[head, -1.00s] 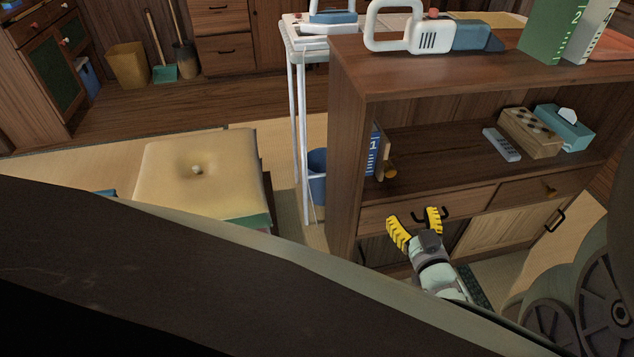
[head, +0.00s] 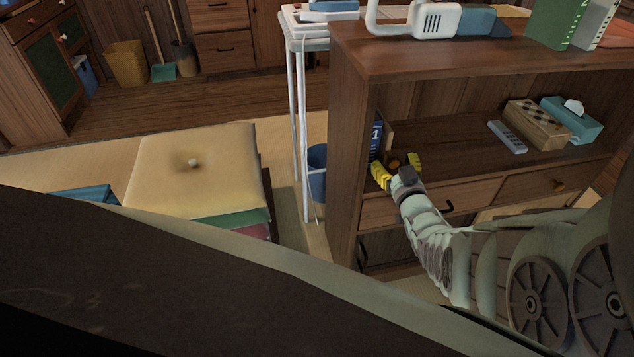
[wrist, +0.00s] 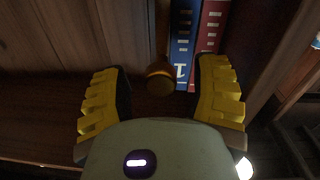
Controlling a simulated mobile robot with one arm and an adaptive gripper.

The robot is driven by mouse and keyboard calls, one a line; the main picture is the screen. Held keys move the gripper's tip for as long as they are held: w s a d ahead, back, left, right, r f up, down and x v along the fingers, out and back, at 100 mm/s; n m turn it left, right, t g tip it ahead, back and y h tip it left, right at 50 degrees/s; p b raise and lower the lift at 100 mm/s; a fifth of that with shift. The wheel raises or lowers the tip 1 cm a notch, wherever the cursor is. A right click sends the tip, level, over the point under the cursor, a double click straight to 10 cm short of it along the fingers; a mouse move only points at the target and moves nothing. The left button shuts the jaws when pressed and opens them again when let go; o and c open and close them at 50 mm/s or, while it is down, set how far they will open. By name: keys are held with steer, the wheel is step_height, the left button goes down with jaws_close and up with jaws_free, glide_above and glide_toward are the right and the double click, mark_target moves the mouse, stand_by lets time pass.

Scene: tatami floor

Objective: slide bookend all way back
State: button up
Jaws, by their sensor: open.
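The wooden bookend (head: 388,137) stands on the open shelf at its left end, against the right side of the books. Its round knob (head: 394,162) faces the front. In the wrist view the bookend's knob (wrist: 160,82) lies between my two yellow fingers, with a gap on either side. My gripper (head: 398,168) is open at the shelf's front edge, and it also shows in the wrist view (wrist: 162,95). A blue book (head: 376,141) stands beside the bookend; the wrist view shows the blue book (wrist: 184,45) and a red book (wrist: 210,28).
The shelf board (head: 450,140) is clear right of the bookend, up to a grey remote (head: 507,137), a wooden box (head: 537,124) and a teal tissue box (head: 573,121). The cabinet's left side panel (head: 345,160) bounds the books. Drawers (head: 480,197) lie below.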

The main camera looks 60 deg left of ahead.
steer(key=shift+w+a, duration=0.1)
steer(key=shift+a, duration=0.45)
steer(key=shift+o, duration=0.2)
steer(key=shift+d, duration=0.1)
jaws_close()
